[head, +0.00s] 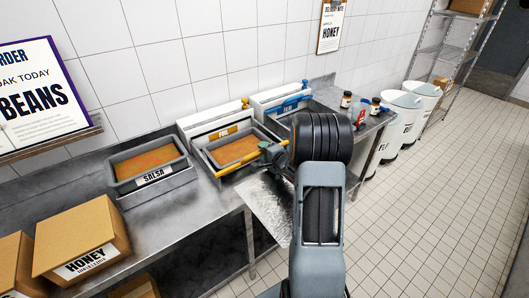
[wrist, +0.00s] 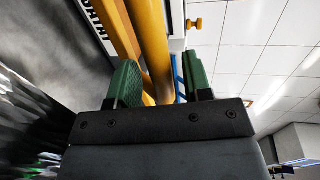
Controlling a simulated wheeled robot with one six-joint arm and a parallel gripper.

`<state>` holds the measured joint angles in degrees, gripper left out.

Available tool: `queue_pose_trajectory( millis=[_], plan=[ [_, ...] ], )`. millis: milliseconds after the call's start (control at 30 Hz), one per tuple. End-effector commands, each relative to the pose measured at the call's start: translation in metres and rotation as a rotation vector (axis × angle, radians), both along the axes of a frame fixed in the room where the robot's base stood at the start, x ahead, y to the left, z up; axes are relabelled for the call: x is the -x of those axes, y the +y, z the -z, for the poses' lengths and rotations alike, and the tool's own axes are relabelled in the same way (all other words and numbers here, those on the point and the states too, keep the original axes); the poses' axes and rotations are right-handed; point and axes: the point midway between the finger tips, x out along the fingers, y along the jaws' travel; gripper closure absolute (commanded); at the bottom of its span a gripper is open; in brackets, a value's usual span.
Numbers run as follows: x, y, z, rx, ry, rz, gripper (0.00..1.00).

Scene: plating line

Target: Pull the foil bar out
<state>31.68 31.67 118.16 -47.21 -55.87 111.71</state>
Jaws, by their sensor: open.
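The foil bar (head: 236,168) is a yellow rod along the front of the dispenser labelled FOIL (head: 222,132). In the wrist view the yellow bar (wrist: 152,45) runs between the two green fingers of my gripper (wrist: 162,82). The jaws stand apart on either side of the bar; the left finger looks close to it, and I cannot tell if it touches. In the head view my gripper (head: 273,155) is at the bar's right part, and my arm hides the area behind it.
A salsa pan (head: 153,179) stands left of the dispenser. A second dispenser with a blue bar (head: 291,103) is behind it to the right. A honey box (head: 84,240) sits on the steel counter (head: 195,222). White bins (head: 399,112) stand at right. The tiled floor (head: 420,220) is clear.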

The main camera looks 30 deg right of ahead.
Motion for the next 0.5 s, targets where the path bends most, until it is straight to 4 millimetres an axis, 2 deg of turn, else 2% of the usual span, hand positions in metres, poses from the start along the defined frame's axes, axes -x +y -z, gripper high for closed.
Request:
queue_pose_trajectory(
  millis=[167,500],
  plan=[
    [0.014,-0.004,-0.002,0.000,0.000,0.004,0.55],
    [0.081,-0.011,-0.016,0.001,-0.001,0.007,0.55]
  ],
)
